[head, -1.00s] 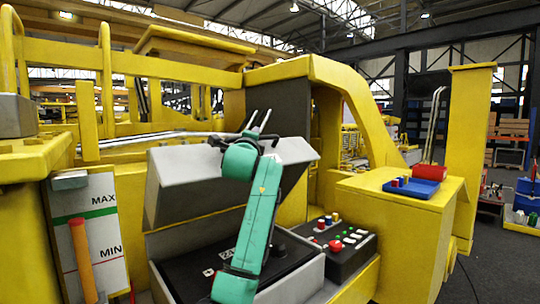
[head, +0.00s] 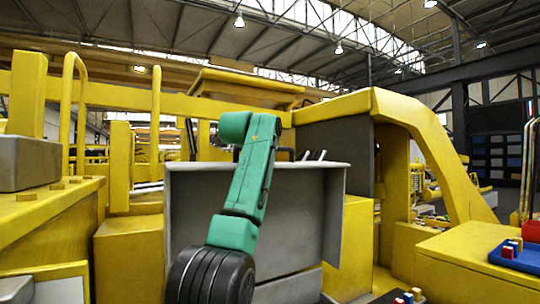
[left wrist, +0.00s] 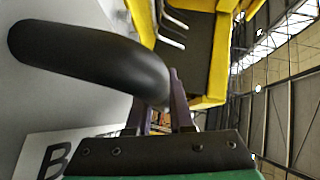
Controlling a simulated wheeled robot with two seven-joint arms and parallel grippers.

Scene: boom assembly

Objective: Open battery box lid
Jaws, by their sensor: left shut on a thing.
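The grey battery box lid (head: 300,215) stands raised and close to upright in the head view, with its inner side facing me. My left arm passes in front of it, and its gripper is hidden behind the lid there. In the left wrist view my left gripper (left wrist: 171,88) is shut on the end of a black curved handle (left wrist: 85,55) on the lid's pale outer face (left wrist: 35,105). A label with a "B" (left wrist: 56,157) shows beside it. The box itself is mostly below the head view. My right gripper is not in view.
The yellow machine frame (head: 420,130) arches to the right of the lid. A grey block (head: 28,163) sits on the yellow ledge at left. A blue tray (head: 520,258) with small coloured parts lies at right. Rails (head: 157,130) stand behind the lid.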

